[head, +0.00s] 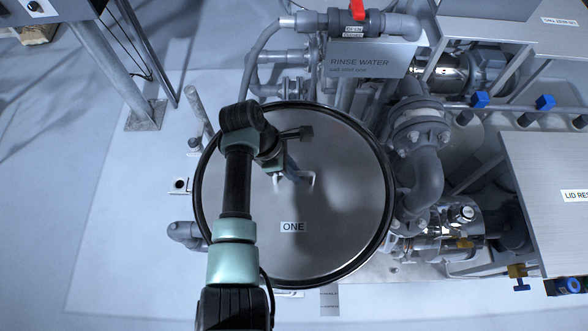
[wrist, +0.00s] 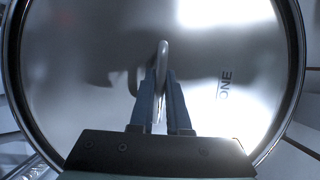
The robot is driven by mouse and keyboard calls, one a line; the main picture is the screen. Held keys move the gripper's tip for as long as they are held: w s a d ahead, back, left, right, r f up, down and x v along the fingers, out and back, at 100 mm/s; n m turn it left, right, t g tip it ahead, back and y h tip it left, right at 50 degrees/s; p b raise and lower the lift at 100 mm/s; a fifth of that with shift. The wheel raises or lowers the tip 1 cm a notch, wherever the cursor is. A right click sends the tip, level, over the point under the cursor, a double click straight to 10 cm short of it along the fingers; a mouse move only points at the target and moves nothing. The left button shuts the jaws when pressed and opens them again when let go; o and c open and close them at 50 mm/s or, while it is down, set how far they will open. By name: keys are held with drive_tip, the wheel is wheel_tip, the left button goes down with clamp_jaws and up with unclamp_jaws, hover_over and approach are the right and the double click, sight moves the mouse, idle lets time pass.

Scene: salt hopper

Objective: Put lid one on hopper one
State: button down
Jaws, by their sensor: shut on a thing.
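Lid one (head: 335,225) is a round steel disc with a dark rim and a white label reading ONE. It lies level over the round top of hopper one, whose body is hidden beneath it. I cannot tell whether the lid is fully seated. My gripper (head: 287,176) is over the middle of the lid, partly hidden by my wrist. In the wrist view my gripper's fingers (wrist: 161,95) are shut on the lid's bent-rod handle (wrist: 162,60). The lid (wrist: 85,50) fills most of that view.
A RINSE WATER sign (head: 365,62) and grey pipes with a red-handled valve (head: 357,10) stand behind the lid. A flanged pipe (head: 420,135) is close on its right. A steel-topped stand labelled LID RES (head: 545,165) is at far right. Open floor (head: 120,200) lies to the left.

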drive_tip(key=c, duration=0.8)
unclamp_jaws()
drive_tip(key=shift+c, duration=0.2)
drive_tip(key=shift+o, duration=0.2)
drive_tip(key=shift+s+f, duration=0.1)
drive_tip(key=shift+f, duration=0.1)
drive_tip(key=b+v, duration=0.2)
drive_tip(key=v, duration=1.1)
drive_tip(key=shift+b, duration=0.3)
